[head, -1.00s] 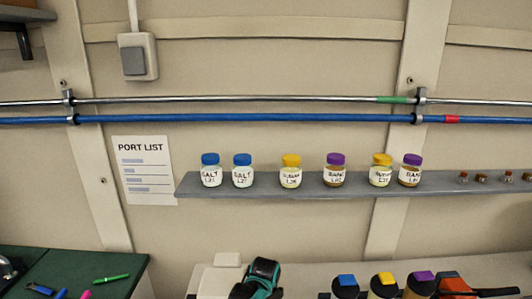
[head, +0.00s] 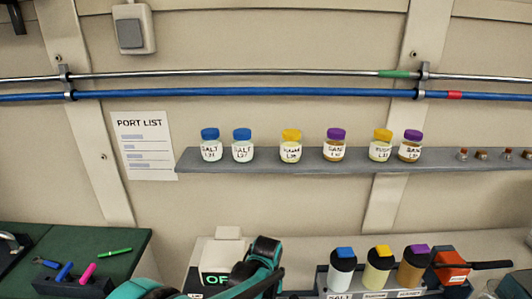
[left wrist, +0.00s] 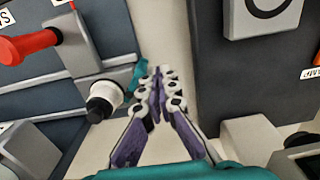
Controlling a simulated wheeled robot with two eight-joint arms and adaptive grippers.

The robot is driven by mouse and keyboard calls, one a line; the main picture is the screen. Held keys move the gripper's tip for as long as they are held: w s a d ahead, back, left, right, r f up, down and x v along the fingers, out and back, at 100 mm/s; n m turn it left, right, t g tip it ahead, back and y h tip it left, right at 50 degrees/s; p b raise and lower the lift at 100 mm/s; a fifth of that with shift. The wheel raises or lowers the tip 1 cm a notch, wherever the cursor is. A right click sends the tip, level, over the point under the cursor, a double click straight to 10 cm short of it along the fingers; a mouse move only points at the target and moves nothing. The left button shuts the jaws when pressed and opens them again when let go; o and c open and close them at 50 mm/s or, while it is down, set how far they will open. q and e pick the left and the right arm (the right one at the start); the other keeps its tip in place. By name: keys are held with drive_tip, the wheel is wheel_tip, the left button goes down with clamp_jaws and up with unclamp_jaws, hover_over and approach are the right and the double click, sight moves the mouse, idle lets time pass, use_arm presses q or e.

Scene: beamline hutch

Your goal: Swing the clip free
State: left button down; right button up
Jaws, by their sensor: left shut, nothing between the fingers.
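My left gripper (left wrist: 158,72) is shut and empty in the left wrist view, its two purple-and-grey fingers together over a pale surface. A red handle (left wrist: 28,47) on a grey mount is at the upper left of that view. A round white part with a black end (left wrist: 103,100) lies left of the fingers, apart from them. A small teal piece (left wrist: 138,76) shows just beside the fingertips. I cannot tell which part is the clip. In the head view my teal-and-black left arm comes in at the bottom; its fingertips are hidden. My right gripper is not in view.
A white box with a green display (head: 217,262) stands behind my arm in the head view. To the right are a rack of capped bottles (head: 379,262) and an orange block with a black handle (head: 451,267). A grey shelf (head: 300,164) holds several jars; pipes run above.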

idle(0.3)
use_arm(q)
drive_tip(key=shift+s+d, duration=0.4)
drive_tip(key=shift+s, duration=0.15)
drive_tip(key=shift+s+d, duration=0.5)
drive_tip(key=shift+d, duration=0.1)
drive_tip(key=shift+s+d, duration=0.1)
wheel_tip(320, 180, up, 7)
drive_tip(key=a+p, duration=0.1)
drive_tip(key=p, duration=0.3)
drive_tip(key=shift+a+p, duration=0.15)
drive_tip(key=shift+p, duration=0.15)
idle(0.4)
